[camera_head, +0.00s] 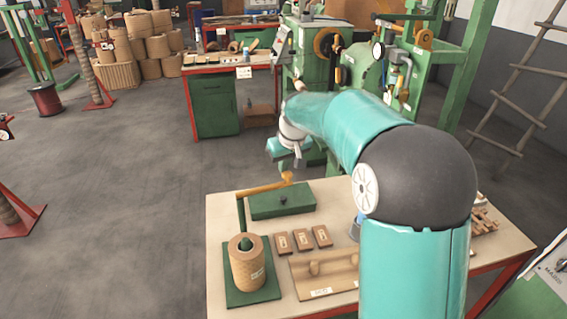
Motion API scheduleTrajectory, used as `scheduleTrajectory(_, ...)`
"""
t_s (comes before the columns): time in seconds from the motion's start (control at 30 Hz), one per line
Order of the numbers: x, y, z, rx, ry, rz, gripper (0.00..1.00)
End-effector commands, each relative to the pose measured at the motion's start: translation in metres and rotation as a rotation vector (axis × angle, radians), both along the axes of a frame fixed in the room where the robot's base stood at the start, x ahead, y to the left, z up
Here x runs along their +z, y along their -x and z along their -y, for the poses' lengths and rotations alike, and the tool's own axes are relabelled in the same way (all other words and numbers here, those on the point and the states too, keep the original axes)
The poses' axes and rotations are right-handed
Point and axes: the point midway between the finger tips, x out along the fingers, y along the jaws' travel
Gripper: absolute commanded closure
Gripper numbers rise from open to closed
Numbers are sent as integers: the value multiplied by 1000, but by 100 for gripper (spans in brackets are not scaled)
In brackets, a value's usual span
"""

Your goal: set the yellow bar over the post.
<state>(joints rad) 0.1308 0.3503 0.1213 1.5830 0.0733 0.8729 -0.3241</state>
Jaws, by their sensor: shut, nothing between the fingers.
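The yellow bar (263,188) is level or nearly so. Its left end meets the top of the thin green post (241,218), and its right end, with a small knob, reaches over the green box. I cannot tell whether the left end is around the post or only on top of it.
The green box (283,202) lies on the pale table (222,212) below the bar. Several small brown blocks (302,240) and a wooden tray (308,287) lie to the right of the coil. My arm hides much of the table's right side. A green machine (308,60) stands behind.

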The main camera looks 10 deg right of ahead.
Motion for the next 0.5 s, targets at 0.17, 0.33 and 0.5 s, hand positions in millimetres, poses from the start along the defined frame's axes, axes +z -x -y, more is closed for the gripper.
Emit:
scheduleTrajectory(0.17, 0, 6, 1, -35, 1, -1, 100)
scheduleTrajectory(0.33, 0, 16, 2, -109, 1, -1, 100)
scheduleTrajectory(0.5, 1, 35, 3, -237, 1, 0, 100)
